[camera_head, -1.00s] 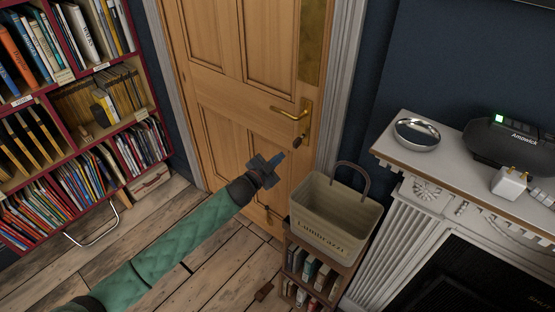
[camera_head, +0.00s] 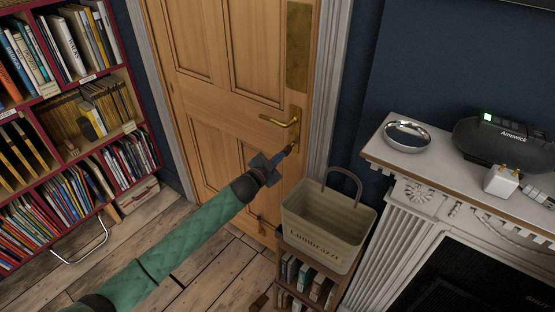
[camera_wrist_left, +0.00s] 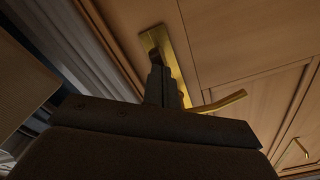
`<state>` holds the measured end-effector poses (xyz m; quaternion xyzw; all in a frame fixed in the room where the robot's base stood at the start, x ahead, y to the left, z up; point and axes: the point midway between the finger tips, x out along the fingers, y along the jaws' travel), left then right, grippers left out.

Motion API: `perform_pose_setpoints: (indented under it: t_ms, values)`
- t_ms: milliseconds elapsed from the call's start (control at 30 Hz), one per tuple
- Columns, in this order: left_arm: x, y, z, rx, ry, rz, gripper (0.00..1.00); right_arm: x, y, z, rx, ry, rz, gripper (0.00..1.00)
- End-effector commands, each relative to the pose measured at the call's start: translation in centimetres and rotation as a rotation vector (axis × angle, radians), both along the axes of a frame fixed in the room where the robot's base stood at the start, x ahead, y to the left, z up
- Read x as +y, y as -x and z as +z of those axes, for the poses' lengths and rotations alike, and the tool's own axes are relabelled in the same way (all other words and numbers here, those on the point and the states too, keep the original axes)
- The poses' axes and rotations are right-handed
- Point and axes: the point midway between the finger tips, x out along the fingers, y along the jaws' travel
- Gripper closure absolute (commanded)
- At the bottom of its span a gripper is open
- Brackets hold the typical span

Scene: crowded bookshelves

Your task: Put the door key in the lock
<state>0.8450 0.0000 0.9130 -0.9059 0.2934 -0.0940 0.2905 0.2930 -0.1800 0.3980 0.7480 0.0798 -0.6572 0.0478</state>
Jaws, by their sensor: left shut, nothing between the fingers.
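The wooden door (camera_head: 235,115) has a brass lever handle (camera_head: 281,122) on a brass lock plate (camera_head: 297,113). My left gripper (camera_head: 286,154) is at the plate just below the lever, its fingers shut with nothing between them. A small dark brown piece (camera_head: 291,148) shows at the fingertips; I cannot tell whether it is the door key or whether it sits in the lock. In the left wrist view, the shut fingers (camera_wrist_left: 160,75) point at the brass plate (camera_wrist_left: 183,70), with the lever (camera_wrist_left: 222,102) alongside. The keyhole is hidden. My right gripper is not in view.
A beige basket (camera_head: 325,235) stands on a small book rack (camera_head: 311,272) close to the right of my arm. A white mantelpiece (camera_head: 420,165) with a silver bowl (camera_head: 407,135) is at the right. A red bookcase (camera_head: 65,85) is at the left.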

Motion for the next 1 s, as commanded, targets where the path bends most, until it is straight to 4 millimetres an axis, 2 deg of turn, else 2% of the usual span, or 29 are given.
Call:
perform_pose_setpoints:
  t_ms: [667, 1000]
  values:
    - [-0.4, -0.5, 0.0, 0.000, 0.000, 0.000, 1.00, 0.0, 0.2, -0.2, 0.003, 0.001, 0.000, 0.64]
    - [0.6, 0.8, 0.1, 0.001, -0.001, 0.001, 1.00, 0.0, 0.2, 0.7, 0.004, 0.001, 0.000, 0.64]
